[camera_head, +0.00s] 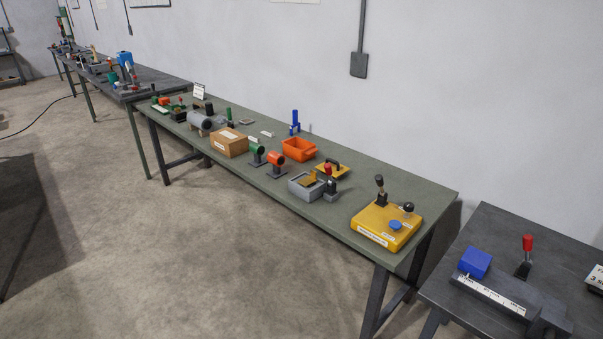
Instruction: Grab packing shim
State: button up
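No thing here can be told for sure as the packing shim. Small flat pieces lie on the long green-topped table (340,215): a dark grey one (247,122) towards the wall, and a pale one (267,133) to its right. They are too small to identify. A yellow plate with a dark handle (333,169) lies right of the orange bin. My gripper is not in view.
The table holds a cardboard box (229,142), an orange bin (299,150), a grey bin (302,190) and a yellow control box (386,226). A dark table (570,257) stands at the right. The floor (215,260) in front is clear.

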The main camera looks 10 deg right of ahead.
aim_at(305, 182)
jog(key=u, duration=0.5)
jog(key=i, duration=0.6)
jog(key=u, duration=0.8)
jog(key=i, duration=0.65)
jog(key=u, duration=0.3)
